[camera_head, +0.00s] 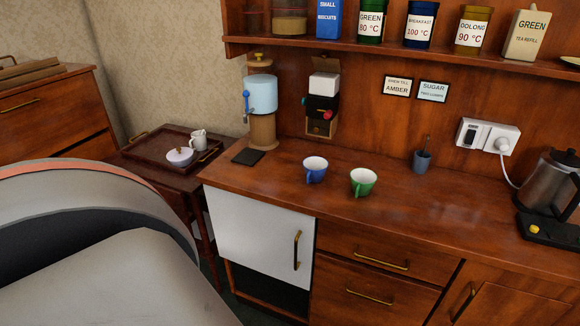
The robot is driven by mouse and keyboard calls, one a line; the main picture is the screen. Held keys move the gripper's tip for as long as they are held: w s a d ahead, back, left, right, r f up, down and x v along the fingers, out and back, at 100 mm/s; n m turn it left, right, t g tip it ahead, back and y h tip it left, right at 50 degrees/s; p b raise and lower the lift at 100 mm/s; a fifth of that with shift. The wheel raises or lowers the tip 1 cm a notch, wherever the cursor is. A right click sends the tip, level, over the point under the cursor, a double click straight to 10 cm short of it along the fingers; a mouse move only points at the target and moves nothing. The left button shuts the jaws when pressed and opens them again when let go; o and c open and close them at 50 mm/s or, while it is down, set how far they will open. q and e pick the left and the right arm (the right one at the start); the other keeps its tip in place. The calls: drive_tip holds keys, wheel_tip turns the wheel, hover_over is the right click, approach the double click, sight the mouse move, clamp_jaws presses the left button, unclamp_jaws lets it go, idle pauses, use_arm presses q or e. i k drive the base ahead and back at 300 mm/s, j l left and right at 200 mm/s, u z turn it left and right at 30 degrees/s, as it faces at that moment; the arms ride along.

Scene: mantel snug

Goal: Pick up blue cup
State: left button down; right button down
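The blue cup (315,171) stands upright on the wooden counter, with a white inside and its handle toward the front left. A green cup (363,182) stands just to its right, a small gap apart, also white inside. Neither of my grippers shows in the head view.
The counter (421,212) is clear in front of the cups. A black mat (248,157) and a blue dispenser (261,95) are to the left. A small dark blue pot (422,161) and a kettle (545,185) are to the right. A shelf (400,57) overhangs the back.

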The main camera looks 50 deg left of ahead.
sight(315, 168)
drive_tip(key=u, duration=1.3)
